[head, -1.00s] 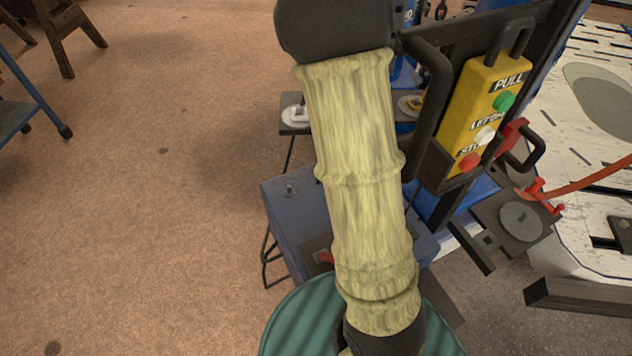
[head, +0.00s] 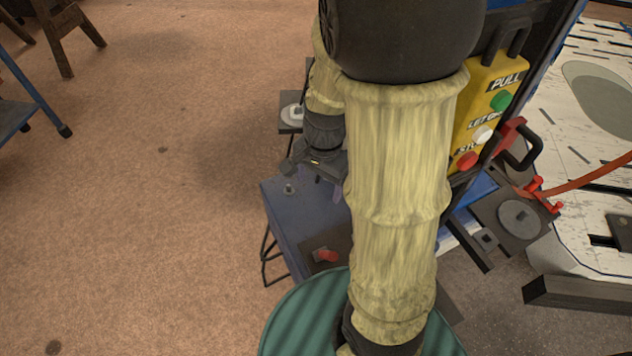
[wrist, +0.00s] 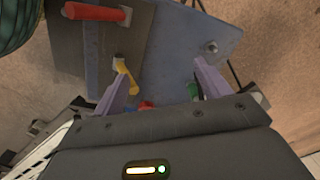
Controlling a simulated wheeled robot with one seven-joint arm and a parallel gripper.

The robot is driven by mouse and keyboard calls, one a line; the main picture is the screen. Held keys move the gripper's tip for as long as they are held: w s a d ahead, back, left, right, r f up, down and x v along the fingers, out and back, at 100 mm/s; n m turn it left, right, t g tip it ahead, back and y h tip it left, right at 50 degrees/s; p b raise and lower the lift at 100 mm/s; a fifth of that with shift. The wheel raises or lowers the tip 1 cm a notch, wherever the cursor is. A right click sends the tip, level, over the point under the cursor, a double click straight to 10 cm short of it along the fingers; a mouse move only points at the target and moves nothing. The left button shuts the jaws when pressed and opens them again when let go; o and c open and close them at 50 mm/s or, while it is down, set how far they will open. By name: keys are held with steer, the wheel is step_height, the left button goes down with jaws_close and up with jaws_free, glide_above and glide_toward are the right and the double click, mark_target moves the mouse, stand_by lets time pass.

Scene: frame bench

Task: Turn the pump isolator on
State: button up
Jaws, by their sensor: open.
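No readable label shows which fitting is the pump isolator. A blue-grey box (head: 300,222) stands below my arm. A red handle (head: 327,256) sits on a dark plate on its near part; a red-ended handle also shows at upper left in the wrist view (wrist: 95,12). A small yellow lever (wrist: 127,76) with a pale pivot lies by the tip of my left finger. A small metal knob (wrist: 211,47) is beyond the right finger. My gripper (wrist: 160,72) is open and empty, above the box; in the head view it is partly hidden behind my forearm (head: 318,170).
A yellow button box (head: 492,105) with green, white and red buttons hangs on a dark frame at right. A round grey disc on a plate (head: 520,218) is near a white scuffed board (head: 600,110). A green ribbed drum (head: 300,320) stands in front. Floor at left is open.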

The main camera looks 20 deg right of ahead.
steer(key=shift+s+a+r+n, duration=0.1)
steer(key=shift+a+n, duration=0.15)
steer(key=shift+n, duration=0.45)
steer(key=shift+s+a+n, duration=0.1)
steer(key=shift+a+n, duration=0.1)
steer(key=shift+n, duration=0.5)
steer(key=shift+t, duration=0.3)
